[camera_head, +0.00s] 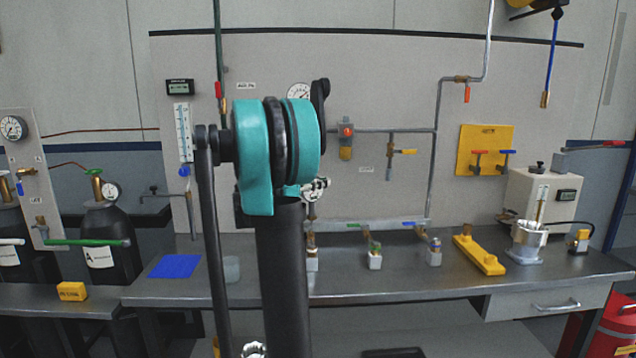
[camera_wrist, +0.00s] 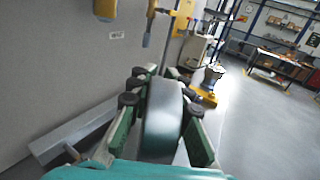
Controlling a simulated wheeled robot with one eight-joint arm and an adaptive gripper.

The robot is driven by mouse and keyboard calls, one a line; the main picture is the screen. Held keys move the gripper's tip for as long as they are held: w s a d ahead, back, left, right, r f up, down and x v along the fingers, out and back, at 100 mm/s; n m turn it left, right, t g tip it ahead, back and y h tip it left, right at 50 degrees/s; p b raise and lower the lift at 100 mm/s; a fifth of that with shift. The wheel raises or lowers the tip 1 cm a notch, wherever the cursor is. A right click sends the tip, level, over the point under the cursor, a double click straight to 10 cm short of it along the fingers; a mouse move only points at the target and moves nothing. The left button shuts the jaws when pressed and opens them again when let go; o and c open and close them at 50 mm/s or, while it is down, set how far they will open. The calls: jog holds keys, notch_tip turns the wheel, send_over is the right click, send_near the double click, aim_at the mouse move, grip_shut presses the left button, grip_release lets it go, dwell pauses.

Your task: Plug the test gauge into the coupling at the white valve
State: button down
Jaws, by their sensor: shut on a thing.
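In the wrist view my gripper (camera_wrist: 160,88) is shut on a rounded dark grey thing with a pale edge, which looks like the test gauge (camera_wrist: 163,120) seen edge-on. Its dial and plug end do not show. In the head view my arm hides most of the gripper; silvery parts show just right of the arm, before the panel. Below a grey rail (camera_head: 335,224), several fittings hang: one beside my arm (camera_head: 312,246), one with green (camera_head: 374,250), one with blue (camera_head: 434,246). I cannot tell which is the white valve; its coupling is not clear.
A yellow holder (camera_head: 478,255) and a metal pot (camera_head: 527,240) stand on the bench (camera_head: 450,278) at right. A blue mat (camera_head: 175,266) lies at left. Pipes and a yellow plate (camera_head: 486,150) are on the wall panel. The bench front between mat and holder is mostly clear.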

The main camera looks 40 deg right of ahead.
jog(key=shift+a+f, duration=0.1)
jog(key=shift+f, duration=4.5)
jog(key=c, duration=1.3)
grip_release()
jog(key=a, duration=1.2)
jog(key=shift+w, duration=0.15)
